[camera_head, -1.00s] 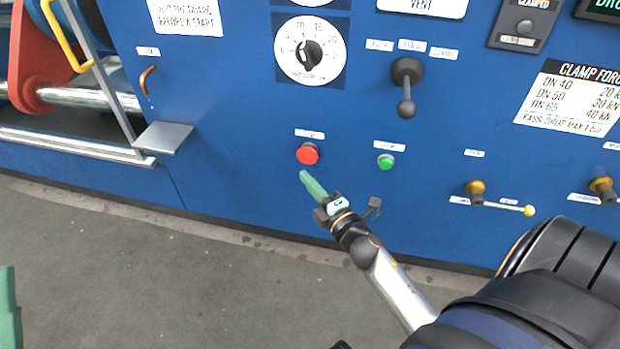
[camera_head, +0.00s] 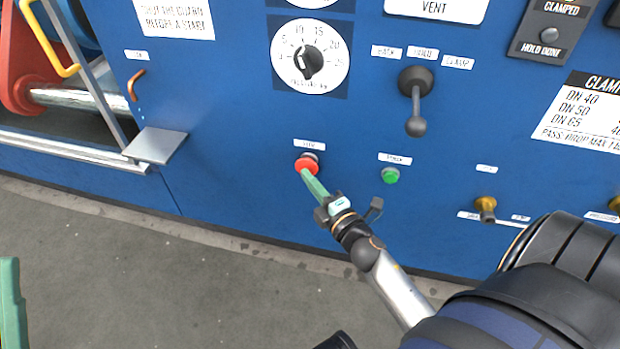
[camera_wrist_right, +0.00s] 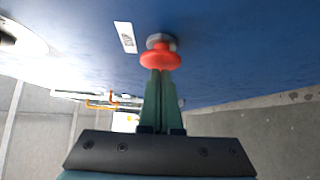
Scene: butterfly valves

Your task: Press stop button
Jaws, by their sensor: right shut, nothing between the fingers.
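The red stop button (camera_head: 306,164) is on the blue panel under a small white label. My right gripper (camera_head: 307,175) is shut and empty, and its green fingertips overlap the lower edge of the button in the head view. In the right wrist view the red button (camera_wrist_right: 160,57) stands out from the panel on a grey collar, and the shut fingertips (camera_wrist_right: 160,72) meet its near face. They look to be touching it, but I cannot tell how hard. A green part of my left gripper (camera_head: 10,300) shows at the left edge; its fingertips cannot be made out.
A green button (camera_head: 390,175) sits to the right of the red one. Above are a dial (camera_head: 310,56) and a black lever (camera_head: 415,100). A brass valve (camera_head: 486,205) is further right. A grey ledge (camera_head: 155,145) juts out at left. The floor below is clear.

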